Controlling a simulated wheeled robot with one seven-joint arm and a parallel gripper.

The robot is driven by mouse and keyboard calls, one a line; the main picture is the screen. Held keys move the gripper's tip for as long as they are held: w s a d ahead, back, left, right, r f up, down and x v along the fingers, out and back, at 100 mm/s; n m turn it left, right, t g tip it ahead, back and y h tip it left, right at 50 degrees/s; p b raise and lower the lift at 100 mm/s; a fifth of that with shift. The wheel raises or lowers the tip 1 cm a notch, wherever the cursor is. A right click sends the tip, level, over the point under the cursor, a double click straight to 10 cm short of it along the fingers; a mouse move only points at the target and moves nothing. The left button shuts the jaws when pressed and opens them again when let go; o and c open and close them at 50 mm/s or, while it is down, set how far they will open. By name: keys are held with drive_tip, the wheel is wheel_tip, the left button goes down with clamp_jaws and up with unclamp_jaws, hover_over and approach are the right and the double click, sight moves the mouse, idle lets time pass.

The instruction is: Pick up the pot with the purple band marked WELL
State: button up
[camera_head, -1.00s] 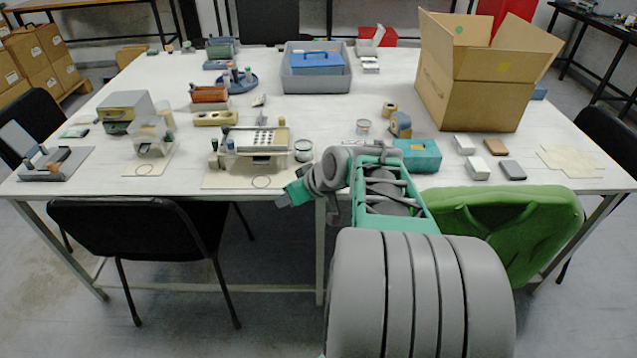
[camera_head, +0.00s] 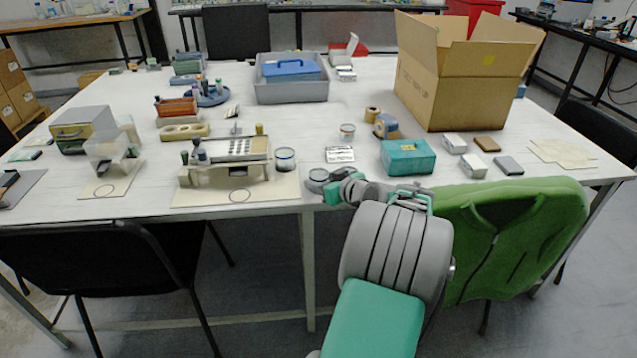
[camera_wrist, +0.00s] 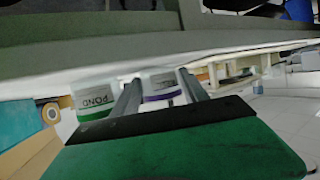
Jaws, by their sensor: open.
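In the wrist view, a white pot with a purple band (camera_wrist: 160,88) shows between the two fingers of my open gripper (camera_wrist: 160,90). The lettering on that pot is too blurred to read. A second white pot, with a green band and marked POND (camera_wrist: 93,103), is left of the fingers. Both pots appear inverted in this view. In the head view, my gripper (camera_head: 335,190) is at the table's front edge, and its fingers cannot be made out. A pot (camera_head: 285,158) stands left of it, and another pot (camera_head: 347,132) stands farther back; their labels are unreadable here.
A beige rack (camera_head: 230,160) stands left of the pots. A white card (camera_head: 340,154) lies between pots. A teal box (camera_head: 408,157) and a large open carton (camera_head: 462,75) are to the right. A chair with a green jacket (camera_head: 515,240) is at the front right.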

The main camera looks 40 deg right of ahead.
drive_tip(key=shift+s, duration=0.1)
drive_tip(key=c, duration=1)
drive_tip(key=shift+r, duration=0.15)
